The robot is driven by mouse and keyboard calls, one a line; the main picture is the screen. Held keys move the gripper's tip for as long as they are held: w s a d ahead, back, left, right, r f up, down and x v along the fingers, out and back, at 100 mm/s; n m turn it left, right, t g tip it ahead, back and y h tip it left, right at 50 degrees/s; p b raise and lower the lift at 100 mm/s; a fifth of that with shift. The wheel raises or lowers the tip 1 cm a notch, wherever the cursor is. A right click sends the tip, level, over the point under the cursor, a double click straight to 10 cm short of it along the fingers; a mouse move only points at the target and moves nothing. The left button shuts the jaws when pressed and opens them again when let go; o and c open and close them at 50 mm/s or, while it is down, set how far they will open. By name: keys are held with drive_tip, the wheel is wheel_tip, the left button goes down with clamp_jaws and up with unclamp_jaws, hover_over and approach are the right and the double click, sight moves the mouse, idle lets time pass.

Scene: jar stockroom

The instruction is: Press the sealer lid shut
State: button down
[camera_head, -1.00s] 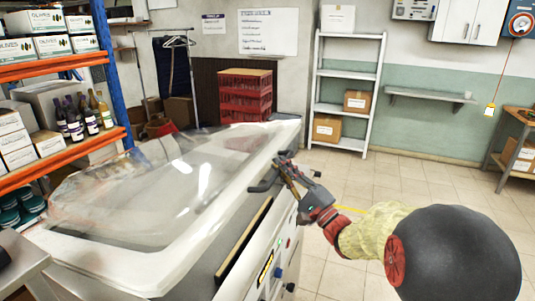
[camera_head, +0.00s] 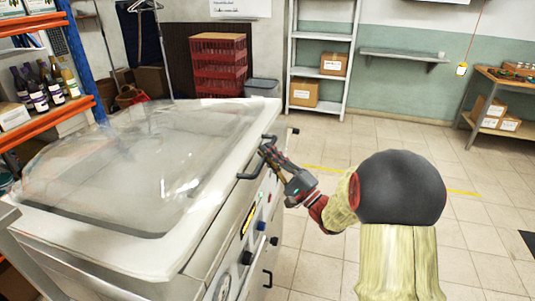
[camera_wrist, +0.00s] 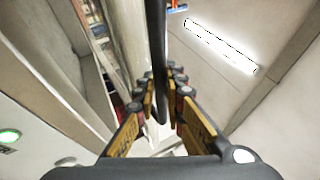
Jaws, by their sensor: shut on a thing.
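The sealer (camera_head: 232,240) is a large pale machine at the left of the head view. Its lid (camera_head: 125,165) is a clear dome in a white frame, lying low over the body with its front edge close to the body's top. Any small gap along that edge is hard to judge. A black bar handle (camera_head: 247,177) sticks out from the lid's front edge. My gripper (camera_head: 267,150) is shut on this handle. In the wrist view the handle (camera_wrist: 158,55) runs as a dark bar between the fingers of my gripper (camera_wrist: 166,85).
Knobs and a lower black handle (camera_head: 267,278) are on the sealer's front. An orange shelf (camera_head: 50,122) with bottles stands at the left. Red stacked crates (camera_head: 218,65) and a white rack (camera_head: 318,60) stand behind. The tiled floor at right is mostly clear.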

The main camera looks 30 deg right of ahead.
drive_tip(key=c, duration=1.8)
unclamp_jaws()
drive_tip(key=shift+w+a+f, duration=0.1)
drive_tip(key=shift+a+f, duration=0.05)
drive_tip(key=shift+f, duration=0.05)
drive_tip(key=shift+c, duration=0.2)
